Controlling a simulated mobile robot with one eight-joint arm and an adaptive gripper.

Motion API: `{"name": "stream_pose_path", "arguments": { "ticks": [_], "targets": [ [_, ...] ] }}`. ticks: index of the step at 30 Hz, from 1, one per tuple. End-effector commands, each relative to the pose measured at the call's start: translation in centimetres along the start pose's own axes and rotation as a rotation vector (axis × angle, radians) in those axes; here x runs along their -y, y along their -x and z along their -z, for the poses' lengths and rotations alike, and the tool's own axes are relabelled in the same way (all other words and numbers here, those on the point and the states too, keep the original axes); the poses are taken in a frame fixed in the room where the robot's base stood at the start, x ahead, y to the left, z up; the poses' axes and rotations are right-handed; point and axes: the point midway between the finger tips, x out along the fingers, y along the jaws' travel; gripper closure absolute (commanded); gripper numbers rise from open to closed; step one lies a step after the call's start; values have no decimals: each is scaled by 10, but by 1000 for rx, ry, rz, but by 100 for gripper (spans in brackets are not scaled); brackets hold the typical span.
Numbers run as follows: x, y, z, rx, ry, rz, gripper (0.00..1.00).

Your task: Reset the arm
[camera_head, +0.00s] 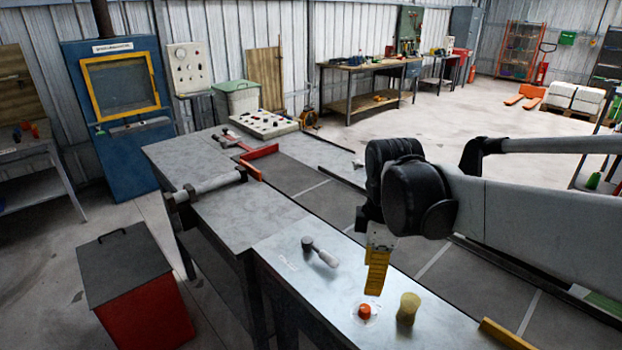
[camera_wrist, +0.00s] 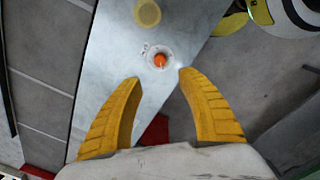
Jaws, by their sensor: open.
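My arm reaches in from the right in the head view. My gripper (camera_head: 376,271), with yellow fingers, points down above the metal table (camera_head: 275,245). In the wrist view my gripper (camera_wrist: 157,92) shows its two fingers spread wide with nothing between them. An orange knob (camera_head: 365,311) on a pale round base lies beyond the fingertips; it also shows in the wrist view (camera_wrist: 160,60). A yellow cylinder (camera_head: 408,308) stands beside the knob, apart from my gripper, and shows at the top of the wrist view (camera_wrist: 147,12).
A grey-handled tool (camera_head: 321,252) lies on the table left of my gripper. A red bin (camera_head: 140,305) with a dark lid stands on the floor at left.

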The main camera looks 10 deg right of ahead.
Motion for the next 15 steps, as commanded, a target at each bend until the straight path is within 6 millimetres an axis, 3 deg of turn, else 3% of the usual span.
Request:
{"name": "stream_pose_path", "arguments": {
  "ticks": [9,15],
  "targets": [
    [56,9,-17,-195,-693,-259,53],
    [79,3,-24,-384,-1067,-344,53]
  ]
}}
